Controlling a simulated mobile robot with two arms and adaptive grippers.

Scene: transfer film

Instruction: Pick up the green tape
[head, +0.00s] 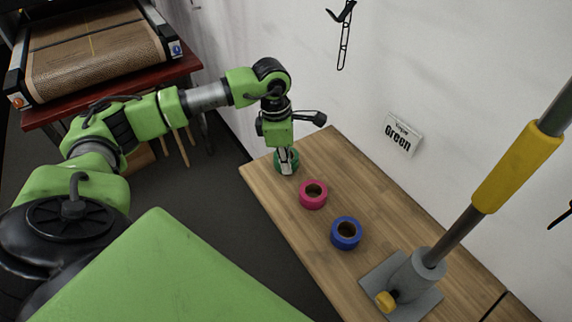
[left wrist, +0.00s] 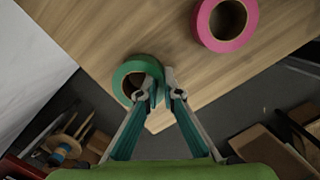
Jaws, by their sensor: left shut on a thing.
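A roll of green tape (head: 279,163) lies near the far left corner of the wooden table (head: 330,150). My left gripper (head: 286,168) reaches down onto it from above. In the left wrist view the green tape (left wrist: 121,76) shows as a ring, and my left gripper (left wrist: 161,92) is shut on the wall of the ring, with one finger at its hole and the other outside. The fingers hide part of the tape's near side. My right gripper is not in view.
A pink tape roll (head: 313,195) and a blue tape roll (head: 346,233) lie along the table. A grey stand with a yellow-sleeved pole (head: 517,165) is at the right. A conveyor (head: 95,50) stands back left.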

